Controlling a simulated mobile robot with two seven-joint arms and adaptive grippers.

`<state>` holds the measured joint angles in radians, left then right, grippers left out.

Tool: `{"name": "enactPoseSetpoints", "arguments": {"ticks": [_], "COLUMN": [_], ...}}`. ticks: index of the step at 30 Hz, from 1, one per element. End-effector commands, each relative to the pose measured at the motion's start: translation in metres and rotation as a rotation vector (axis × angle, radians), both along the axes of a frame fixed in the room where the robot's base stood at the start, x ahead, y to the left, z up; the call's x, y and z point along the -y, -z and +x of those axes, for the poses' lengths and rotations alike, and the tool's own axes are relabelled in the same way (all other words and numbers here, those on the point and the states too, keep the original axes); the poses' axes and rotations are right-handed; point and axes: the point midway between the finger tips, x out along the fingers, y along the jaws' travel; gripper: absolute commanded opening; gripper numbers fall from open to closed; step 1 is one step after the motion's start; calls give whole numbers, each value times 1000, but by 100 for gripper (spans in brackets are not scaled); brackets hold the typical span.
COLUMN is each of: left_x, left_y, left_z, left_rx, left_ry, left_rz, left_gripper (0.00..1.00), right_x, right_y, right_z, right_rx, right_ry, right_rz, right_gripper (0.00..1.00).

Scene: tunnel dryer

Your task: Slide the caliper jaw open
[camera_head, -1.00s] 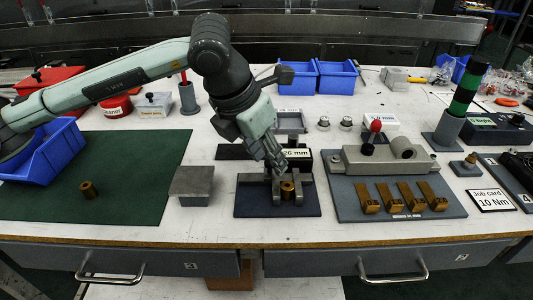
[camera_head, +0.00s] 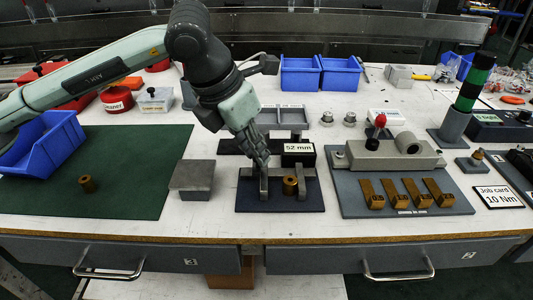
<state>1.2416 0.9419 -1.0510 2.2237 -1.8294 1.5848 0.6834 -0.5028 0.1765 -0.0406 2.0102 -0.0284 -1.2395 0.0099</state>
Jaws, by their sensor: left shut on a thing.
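The caliper stands on a dark blue base plate (camera_head: 280,203) at the front middle of the table. Its left jaw (camera_head: 264,186) and right jaw (camera_head: 303,180) are upright grey plates with a gap between them. A brass bushing (camera_head: 290,186) stands in the gap, nearer the right jaw and clear of the left one. The black readout (camera_head: 299,149) shows 52 mm. My left gripper (camera_head: 263,164) points down from above and is shut on the left jaw, whose top its fingers partly hide. My right gripper is not in view.
A grey block (camera_head: 192,178) lies just left of the base plate. A green mat (camera_head: 130,175) with another brass bushing (camera_head: 87,184) is farther left. A grey fixture plate (camera_head: 345,190) with several brass gauges is close on the right. Blue bins (camera_head: 340,75) stand behind.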

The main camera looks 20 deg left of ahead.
Motion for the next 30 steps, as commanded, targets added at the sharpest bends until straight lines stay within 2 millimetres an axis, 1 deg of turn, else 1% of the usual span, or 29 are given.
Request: {"name": "enactPoseSetpoints", "arguments": {"ticks": [1, 5, 12, 13, 17, 18, 26, 29, 30], "left_x": [-5, -8, -8, -8, -7, -7, -8, -8, -9], "left_y": [2, 0, -1, -1, -1, -1, -1, -7, -12], "left_z": [0, -2, -2, -2, -2, -2, -2, -4, -5], "left_rx": [4, 4, 4, 4, 3, 3, 3, 3, 5], "left_ry": [-3, -2, 0, 0, 0, 0, 0, 0, 0], "left_rz": [0, -1, -1, -1, -1, -1, -1, -2, -2], "left_gripper": [0, 0, 0, 22, 38, 39, 39, 39, 39], "right_x": [0, 0, 0, 0, 0, 0, -1, -1, -1], "right_y": [-4, -12, -12, -12, -12, -12, -11, -11, -11], "right_z": [0, -1, -1, -1, -1, -1, 0, 0, 0], "right_rx": [4, 6, 5, 5, 5, 5, 3, 3, 3], "right_ry": [-1, 0, 0, 0, 0, 0, -1, -1, -1], "right_rz": [-4, -6, -6, -6, -6, -6, -5, -5, -5], "right_gripper": [0, 0, 0, 0, 0, 0, 0, 0, 0]}}
